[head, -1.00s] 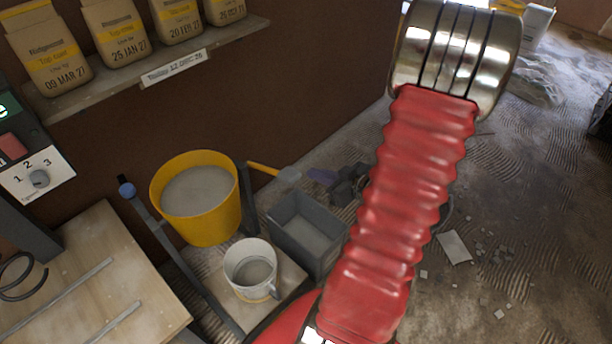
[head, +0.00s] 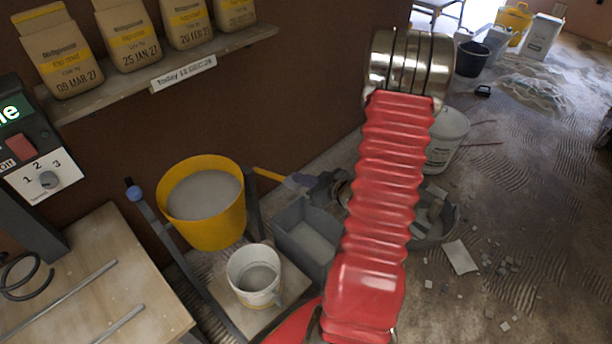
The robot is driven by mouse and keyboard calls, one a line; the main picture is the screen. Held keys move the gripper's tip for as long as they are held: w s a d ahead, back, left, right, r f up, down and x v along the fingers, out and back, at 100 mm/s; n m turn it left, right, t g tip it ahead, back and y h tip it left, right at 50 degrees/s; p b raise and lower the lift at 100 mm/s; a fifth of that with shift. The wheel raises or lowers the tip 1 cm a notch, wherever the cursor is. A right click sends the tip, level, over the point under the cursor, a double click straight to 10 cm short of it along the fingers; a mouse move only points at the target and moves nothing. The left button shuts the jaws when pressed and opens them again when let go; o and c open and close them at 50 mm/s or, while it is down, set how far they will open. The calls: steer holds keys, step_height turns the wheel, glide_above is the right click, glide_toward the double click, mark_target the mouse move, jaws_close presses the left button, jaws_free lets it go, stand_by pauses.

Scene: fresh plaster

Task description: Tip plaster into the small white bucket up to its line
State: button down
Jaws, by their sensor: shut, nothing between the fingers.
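The small white bucket (head: 250,294) stands upright on a pale board at the lower middle. A grey surface shows low inside it; I cannot tell whether this is plaster or the bottom. Its line cannot be made out clearly. A yellow bucket (head: 216,234) stands upright just behind it, with smooth pale grey plaster (head: 204,196) inside. My red bellows-covered arm reaches down the picture right of both buckets. Its lower end leaves the bottom edge, and my gripper is out of sight.
A grey rectangular tub (head: 303,252) stands right of the white bucket, partly behind my arm. A blue-knobbed bar (head: 160,222) runs along the left of the buckets. A wooden table (head: 75,290) is at lower left. A shelf of dated bags (head: 130,85) hangs above. Rubble litters the floor at right.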

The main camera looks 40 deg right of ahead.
steer(key=shift+s+f, duration=0.2)
steer(key=shift+f, duration=0.95)
